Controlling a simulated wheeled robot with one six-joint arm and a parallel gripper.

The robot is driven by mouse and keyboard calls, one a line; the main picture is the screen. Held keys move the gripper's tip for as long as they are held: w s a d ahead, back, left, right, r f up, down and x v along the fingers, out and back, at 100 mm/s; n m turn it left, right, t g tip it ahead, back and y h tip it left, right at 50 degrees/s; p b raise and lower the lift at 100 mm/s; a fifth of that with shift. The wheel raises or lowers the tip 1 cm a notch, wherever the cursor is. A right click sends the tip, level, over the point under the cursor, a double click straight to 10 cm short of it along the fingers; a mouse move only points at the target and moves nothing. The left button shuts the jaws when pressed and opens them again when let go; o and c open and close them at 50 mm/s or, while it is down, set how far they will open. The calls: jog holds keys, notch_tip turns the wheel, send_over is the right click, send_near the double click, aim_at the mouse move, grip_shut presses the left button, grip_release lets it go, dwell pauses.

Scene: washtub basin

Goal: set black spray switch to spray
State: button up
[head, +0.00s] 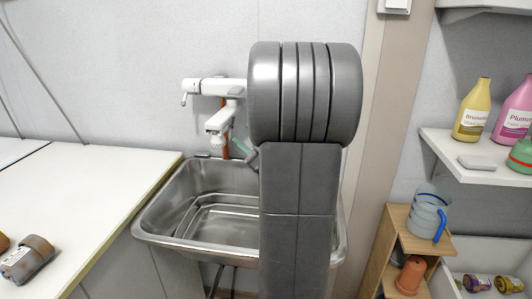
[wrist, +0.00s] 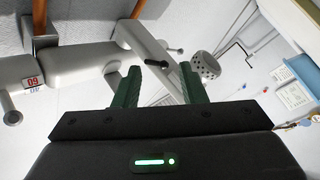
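The white wall tap (head: 212,88) is above the basin, with its spray head (head: 217,124) pointing down. In the wrist view the spray head (wrist: 205,66) is a white perforated end just beyond the right finger. The small black spray switch (wrist: 156,63) shows on the white spout, and appears between my finger ends in the picture. My gripper (wrist: 157,67) has two green fingers spread apart with nothing held. Whether a finger touches the switch cannot be told. In the head view my arm hides most of the gripper; only some green shows beside the tap.
A white counter (head: 70,205) is on the left. A shelf (head: 470,160) with bottles and a wooden stand (head: 398,240) with a jug (head: 427,215) are on the right. My arm blocks the middle of the head view.

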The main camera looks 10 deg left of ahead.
aim_at(233, 122)
jog(key=v, duration=1)
jog(key=shift+s+b, duration=0.15)
jog(key=shift+b, duration=0.2)
jog(key=shift+d+f, duration=0.1)
jog(key=x, duration=1.3)
jog(key=shift+w+a+p, duration=0.25)
jog(key=shift+w+p, duration=0.1)
jog(key=shift+p, duration=0.1)
